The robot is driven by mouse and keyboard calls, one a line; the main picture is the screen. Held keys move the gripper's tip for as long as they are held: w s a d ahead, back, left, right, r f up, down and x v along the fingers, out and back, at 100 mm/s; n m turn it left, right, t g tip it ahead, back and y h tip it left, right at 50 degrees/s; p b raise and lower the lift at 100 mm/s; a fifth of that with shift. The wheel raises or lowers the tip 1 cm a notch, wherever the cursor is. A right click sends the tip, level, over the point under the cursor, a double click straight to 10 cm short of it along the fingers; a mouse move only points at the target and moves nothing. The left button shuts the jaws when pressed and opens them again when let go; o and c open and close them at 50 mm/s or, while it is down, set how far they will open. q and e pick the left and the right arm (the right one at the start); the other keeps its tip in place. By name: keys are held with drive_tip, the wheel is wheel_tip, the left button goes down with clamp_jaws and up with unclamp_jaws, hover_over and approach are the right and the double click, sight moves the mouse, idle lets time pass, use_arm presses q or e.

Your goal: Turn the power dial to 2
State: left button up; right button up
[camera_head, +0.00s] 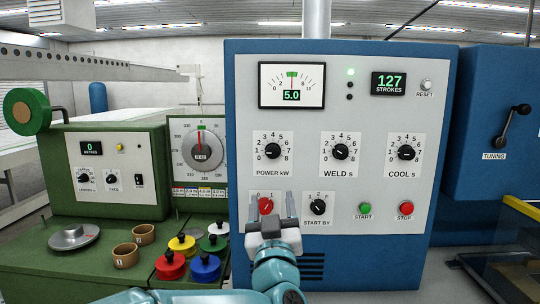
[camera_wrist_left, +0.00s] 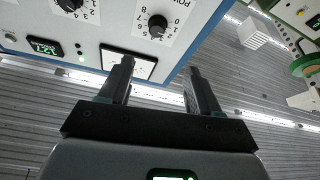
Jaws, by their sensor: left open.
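The power dial (camera_head: 272,151) is a black knob on a white scale plate marked POWER kW, on the blue-framed panel. It also shows in the left wrist view (camera_wrist_left: 157,26), upside down. Its exact pointer setting is too small to read surely. My left gripper (camera_head: 275,208) is open, in front of the panel, below the power dial and over the red 0/1 switch (camera_head: 265,205), partly hiding it. In the left wrist view its two fingers (camera_wrist_left: 160,85) are apart with nothing between them, and the dial is beyond the fingertips. My right gripper is not in view.
The weld dial (camera_head: 340,152) and cool dial (camera_head: 404,152) sit right of the power dial. The START BY knob (camera_head: 318,207), green start button (camera_head: 364,208) and red stop button (camera_head: 405,208) are below. A green machine (camera_head: 110,215) with coloured knobs stands left.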

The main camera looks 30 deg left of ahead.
sight(273, 153)
use_arm(q)
drive_tip(key=p+x, duration=0.2)
drive_tip(key=x, duration=0.3)
drive_tip(key=p+x, duration=0.2)
drive_tip(key=x, duration=0.3)
drive_tip(key=p+x, duration=0.2)
drive_tip(key=x, duration=0.3)
drive_tip(key=shift+s+d+r+p, duration=0.15)
drive_tip(key=shift+r+p, duration=0.1)
drive_tip(key=shift+p, duration=0.15)
drive_tip(key=shift+w, duration=0.8)
drive_tip(key=shift+s, duration=0.25)
drive_tip(key=c, duration=1)
drive_tip(key=shift+c, duration=0.2)
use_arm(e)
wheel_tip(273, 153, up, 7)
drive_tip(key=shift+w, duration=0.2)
